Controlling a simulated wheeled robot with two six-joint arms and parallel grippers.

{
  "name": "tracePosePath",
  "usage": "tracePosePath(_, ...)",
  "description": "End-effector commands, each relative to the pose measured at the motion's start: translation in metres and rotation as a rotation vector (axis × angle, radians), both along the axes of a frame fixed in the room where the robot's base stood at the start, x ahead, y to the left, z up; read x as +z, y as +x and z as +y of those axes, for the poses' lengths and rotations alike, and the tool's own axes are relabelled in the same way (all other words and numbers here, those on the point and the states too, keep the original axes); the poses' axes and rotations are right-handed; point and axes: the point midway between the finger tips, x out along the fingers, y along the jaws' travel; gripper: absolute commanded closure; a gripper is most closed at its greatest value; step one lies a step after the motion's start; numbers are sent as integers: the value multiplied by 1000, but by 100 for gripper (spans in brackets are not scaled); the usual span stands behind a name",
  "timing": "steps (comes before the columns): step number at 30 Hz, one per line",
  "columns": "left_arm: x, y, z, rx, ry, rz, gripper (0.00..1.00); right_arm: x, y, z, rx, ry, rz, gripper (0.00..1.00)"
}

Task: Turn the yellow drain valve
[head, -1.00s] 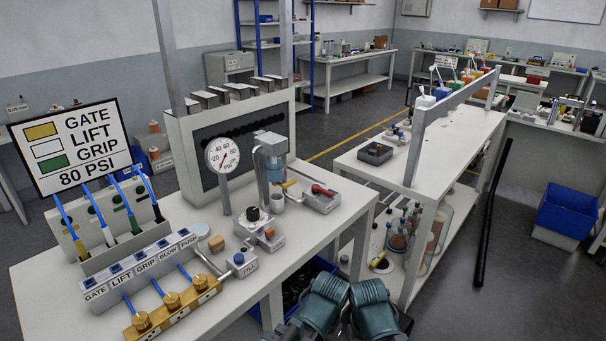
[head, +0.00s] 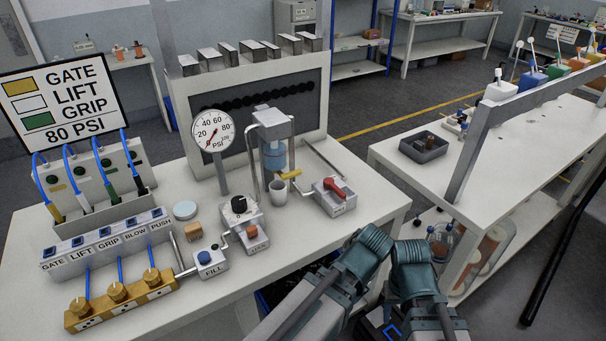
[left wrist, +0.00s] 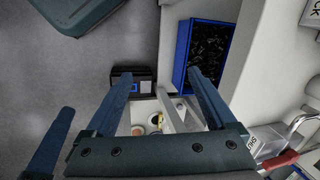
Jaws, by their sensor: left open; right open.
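The yellow drain valve (head: 290,174) is a small yellow lever at the foot of the clear blue-tinted bowl (head: 275,155) on the left bench, just above a white cup (head: 278,190). My left gripper (head: 368,250) is beyond the bench's front edge, to the right of and nearer than the valve, and touches nothing. In the left wrist view its two fingers (left wrist: 160,76) are spread and empty. My right gripper (head: 408,258) is beside it over the gap between benches; its fingertips are hard to make out. The valve is not recognisable in the left wrist view.
A red-handled valve block (head: 335,195) stands right of the cup. A pressure gauge (head: 213,131) stands left of the bowl. The FILL block (head: 211,262) and a knob block (head: 240,210) are nearer. A blue bin (left wrist: 184,50) of dark parts sits low beside the bench.

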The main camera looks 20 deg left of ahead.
Motion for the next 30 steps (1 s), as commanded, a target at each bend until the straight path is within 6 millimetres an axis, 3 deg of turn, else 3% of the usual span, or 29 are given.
tracePosePath(1,-12,15,15,-86,78,-26,0,-17,0,0,0,0,0,50)
tracePosePath(5,-9,60,63,-402,390,-58,0,-44,0,0,0,0,0,50)
tracePosePath(9,17,103,103,-733,781,22,0,-71,0,0,1,0,0,50)
tracePosePath(12,42,127,119,-918,1041,140,0,-86,0,0,1,0,0,50)
tracePosePath(16,72,147,126,-1079,1307,319,0,-100,0,0,1,0,0,50)
tracePosePath(21,97,159,124,-1175,1500,492,0,-108,0,0,1,0,0,50)
tracePosePath(30,106,162,123,-1199,1553,549,0,-108,0,0,1,0,0,50)
